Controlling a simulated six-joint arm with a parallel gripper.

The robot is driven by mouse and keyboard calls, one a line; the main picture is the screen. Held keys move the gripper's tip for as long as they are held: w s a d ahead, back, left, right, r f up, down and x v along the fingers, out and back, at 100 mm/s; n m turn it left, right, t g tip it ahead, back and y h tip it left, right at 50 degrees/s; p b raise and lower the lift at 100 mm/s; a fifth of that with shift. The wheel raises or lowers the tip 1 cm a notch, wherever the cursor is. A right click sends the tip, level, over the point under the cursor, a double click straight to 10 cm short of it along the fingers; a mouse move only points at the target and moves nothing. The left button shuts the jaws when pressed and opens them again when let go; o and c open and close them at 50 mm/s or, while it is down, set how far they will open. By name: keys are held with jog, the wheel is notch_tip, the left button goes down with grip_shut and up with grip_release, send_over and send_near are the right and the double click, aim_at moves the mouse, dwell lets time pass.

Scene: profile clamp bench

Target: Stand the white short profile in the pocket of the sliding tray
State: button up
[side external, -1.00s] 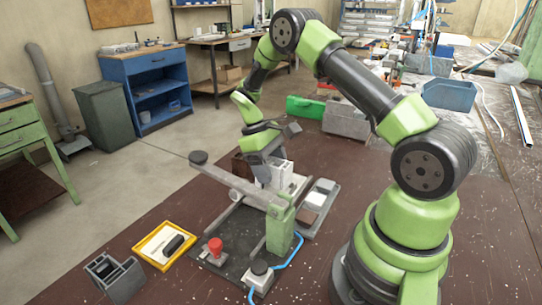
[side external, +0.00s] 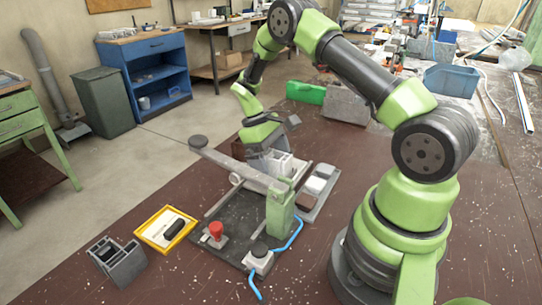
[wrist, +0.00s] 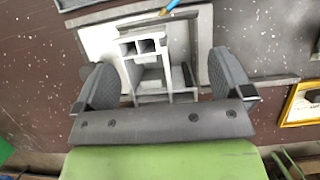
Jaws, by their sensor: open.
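The white short profile (wrist: 152,62) stands upright between the fingers of my gripper (wrist: 167,82) in the wrist view, its hollow end showing. My fingers are open, with a gap on each side of it. In the side view my gripper (side external: 268,158) is low over the bench and partly hides the profile (side external: 285,165). A light plate with a grey border (wrist: 98,40) lies around the profile in the wrist view. I cannot tell whether this is the sliding tray's pocket, or how the profile's foot sits.
A lever with a black knob (side external: 198,142) passes close in front of my gripper, by a green post (side external: 280,212). A grey rack with light blocks (side external: 318,188) is to the right. A red button (side external: 215,230), yellow tray (side external: 188,229) and dark grey profile (side external: 125,265) stand nearer.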

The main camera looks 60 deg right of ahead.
jog(key=w+a+r+t, duration=0.1)
jog(key=w+a+r, duration=0.1)
jog(key=r, duration=0.6)
jog(key=w+a+r+t, duration=0.1)
jog(key=r, duration=0.7)
jog(key=s+a+r+m+t, duration=0.1)
jog(key=s+a+r+t, duration=0.25)
jog(key=a+r, duration=0.3)
jog(key=s+a+r+m+t+y, duration=0.1)
jog(key=s+a+t, duration=0.2)
jog(key=s, duration=0.4)
jog(key=s+a+r+m+t+y, duration=0.1)
jog(key=s+a+r+m+t, duration=0.1)
jog(key=s, duration=0.5)
jog(key=shift+s+a+r+t, duration=0.15)
jog(key=shift+a+r+t, duration=0.15)
jog(key=shift+a+t, duration=0.35)
